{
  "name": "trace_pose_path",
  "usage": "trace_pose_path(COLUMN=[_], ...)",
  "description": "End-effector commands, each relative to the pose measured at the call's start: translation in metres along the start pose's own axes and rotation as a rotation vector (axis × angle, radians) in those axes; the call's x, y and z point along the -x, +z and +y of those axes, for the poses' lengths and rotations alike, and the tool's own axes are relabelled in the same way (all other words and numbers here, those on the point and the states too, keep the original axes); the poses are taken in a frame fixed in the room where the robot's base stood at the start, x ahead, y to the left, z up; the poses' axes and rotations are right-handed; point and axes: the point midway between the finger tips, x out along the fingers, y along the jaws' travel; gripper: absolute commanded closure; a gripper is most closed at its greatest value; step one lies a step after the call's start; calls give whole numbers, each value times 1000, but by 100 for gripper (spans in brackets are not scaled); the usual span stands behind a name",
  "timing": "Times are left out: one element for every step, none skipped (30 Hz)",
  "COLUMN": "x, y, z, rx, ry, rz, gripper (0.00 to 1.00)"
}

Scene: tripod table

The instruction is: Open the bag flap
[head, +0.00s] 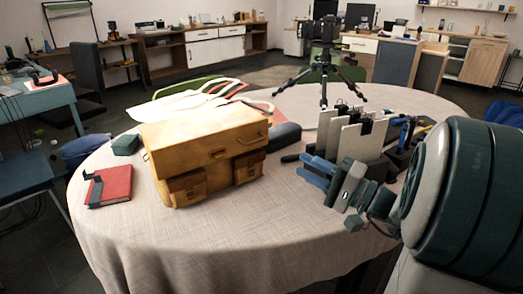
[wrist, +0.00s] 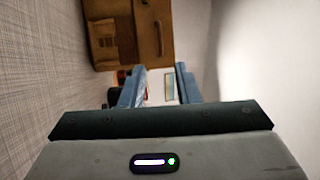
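A tan leather bag (head: 205,165) stands on the round table, left of centre in the head view. Its flap (head: 205,128) lies over the top and looks closed, with a small clasp at its front edge. Two pockets sit low on the bag, and a handle shows on its right side. The bag also shows at the top of the wrist view (wrist: 135,50), turned sideways. My gripper (head: 311,172) is right of the bag, apart from it, above the table's front right part. In the wrist view its two blue fingers (wrist: 162,85) are spread, with nothing between them.
The table (head: 225,240) has a beige cloth. A red book (head: 115,184) and a green box (head: 126,145) lie left of the bag. A dark case (head: 285,136) is behind right, beside a rack of upright panels (head: 345,140). A tripod (head: 323,65) stands behind. The front is clear.

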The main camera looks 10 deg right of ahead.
Motion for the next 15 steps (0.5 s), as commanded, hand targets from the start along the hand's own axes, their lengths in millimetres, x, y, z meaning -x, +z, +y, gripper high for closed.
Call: trace_pose_path(x=[-8, -13, -21, -27, -34, -43, -50, -56, -65, -71, -77, -85, -91, -96, -102], y=[1, 2, 2, 2, 2, 2, 2, 2, 2, 2, 2, 2, 2, 2, 2], z=[0, 0, 0, 0, 0, 0, 0, 1, 1, 1, 1, 1, 1, 1, 1], rx=[1, 1, 1, 2, 1, 0, -1, 0, 0, 0, -1, 0, 0, -1, -1], ry=[0, 0, -1, 1, 0, 1, 0, 1, 1, 1, 1, 1, 1, 1, 2], rz=[-4, -6, -6, -7, -8, -7, -7, -8, -7, -7, -6, -7, -6, -6, -5], gripper=[71, 71, 71, 71, 71, 71, 71, 71, 71, 71, 71, 71, 71, 71, 71])
